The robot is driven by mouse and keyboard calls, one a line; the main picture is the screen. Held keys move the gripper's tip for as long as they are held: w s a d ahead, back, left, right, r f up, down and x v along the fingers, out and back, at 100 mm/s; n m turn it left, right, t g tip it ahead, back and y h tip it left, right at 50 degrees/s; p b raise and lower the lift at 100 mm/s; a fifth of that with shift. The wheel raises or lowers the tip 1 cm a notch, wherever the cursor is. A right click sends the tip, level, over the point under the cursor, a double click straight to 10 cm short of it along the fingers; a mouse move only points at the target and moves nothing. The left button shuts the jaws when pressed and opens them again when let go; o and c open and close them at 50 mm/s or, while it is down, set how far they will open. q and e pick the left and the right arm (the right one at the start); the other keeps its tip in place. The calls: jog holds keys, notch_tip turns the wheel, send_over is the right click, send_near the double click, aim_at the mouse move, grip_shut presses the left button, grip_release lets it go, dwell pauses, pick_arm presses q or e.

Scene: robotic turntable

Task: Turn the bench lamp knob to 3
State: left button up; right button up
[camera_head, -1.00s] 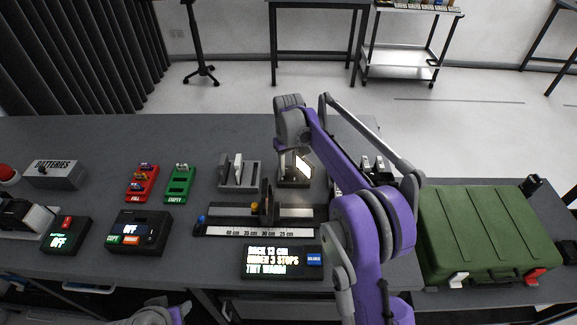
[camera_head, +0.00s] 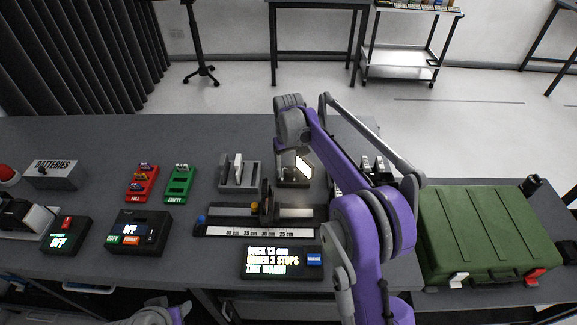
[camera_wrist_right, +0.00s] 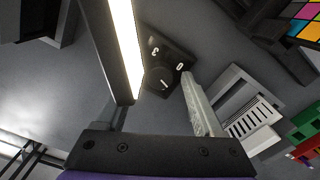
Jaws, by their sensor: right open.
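The bench lamp's lit panel (camera_head: 303,165) glows at the back of the bench, just below my right gripper (camera_head: 292,148). In the right wrist view the lamp is a long bright strip (camera_wrist_right: 127,45) on the left. The round dark knob (camera_wrist_right: 158,79) sits on a black base (camera_wrist_right: 166,57) with white marks; its light pointer line shows, but I cannot read its setting surely. My right gripper (camera_wrist_right: 155,108) is open, with its fingers on either side of the knob in this view; contact cannot be told. My left gripper is out of view.
A rail with a ruler (camera_head: 258,232) and a text display (camera_head: 281,261) stand in front of the lamp. A grey holder with upright plates (camera_head: 239,172) is to its left. A green case (camera_head: 475,235) is at the right.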

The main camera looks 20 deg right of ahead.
aim_at(289, 169)
notch_tip(289, 169, up, 11)
jog(key=shift+p, duration=0.4)
jog(key=shift+f, duration=0.1)
